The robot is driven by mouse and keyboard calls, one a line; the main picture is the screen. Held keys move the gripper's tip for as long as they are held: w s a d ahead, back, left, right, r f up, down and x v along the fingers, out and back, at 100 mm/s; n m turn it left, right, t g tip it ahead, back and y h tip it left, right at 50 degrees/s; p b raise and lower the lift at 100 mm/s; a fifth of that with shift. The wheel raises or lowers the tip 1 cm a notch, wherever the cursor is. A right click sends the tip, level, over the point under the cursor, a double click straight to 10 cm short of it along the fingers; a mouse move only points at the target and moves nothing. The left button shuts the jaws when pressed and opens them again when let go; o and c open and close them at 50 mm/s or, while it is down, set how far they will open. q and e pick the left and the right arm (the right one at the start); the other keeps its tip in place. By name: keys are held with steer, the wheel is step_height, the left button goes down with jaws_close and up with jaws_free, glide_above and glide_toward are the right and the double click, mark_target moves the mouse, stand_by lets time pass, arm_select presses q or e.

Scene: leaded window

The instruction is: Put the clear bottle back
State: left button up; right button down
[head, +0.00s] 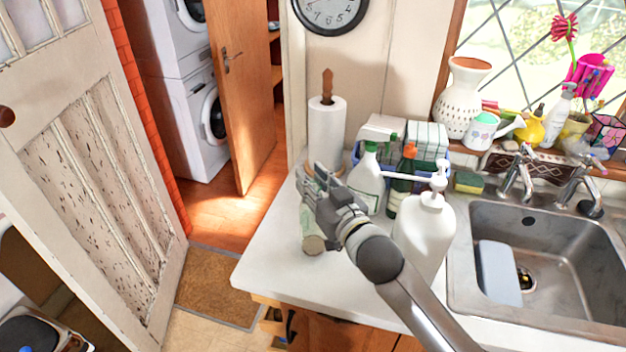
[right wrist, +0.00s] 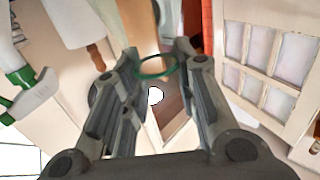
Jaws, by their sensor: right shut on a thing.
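The clear bottle (head: 312,232) is pale green and partly hidden behind my right gripper (head: 318,190) in the head view. It is over the left end of the white counter; I cannot tell whether it touches the top. In the right wrist view, the bottle shows as a see-through shape with a green ring (right wrist: 155,75) between the two fingers of my right gripper (right wrist: 155,85). The gripper is shut on it. My left gripper is not in view.
A white pump bottle (head: 424,235), a spray bottle (head: 368,185) and a dark green bottle (head: 402,180) stand right of the gripper. A paper towel roll (head: 325,135) stands behind. The sink (head: 480,290) is at right. The counter's front left (head: 275,262) is clear.

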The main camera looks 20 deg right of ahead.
steer(key=shift+f, duration=0.2)
steer(key=shift+f, duration=0.2)
steer(key=c, duration=1.1)
jaws_free()
steer(key=shift+r, duration=0.15)
steer(key=shift+s+d+b, duration=0.4)
steer(key=shift+s+b, duration=0.15)
steer(key=shift+s, duration=1.45)
steer(key=shift+s+d+b, duration=0.35)
steer(key=shift+s+b, duration=0.15)
steer(key=shift+s, duration=1.45)
steer(key=shift+s+d+b, duration=0.4)
steer(key=shift+s+b, duration=0.15)
steer(key=shift+s, duration=1.45)
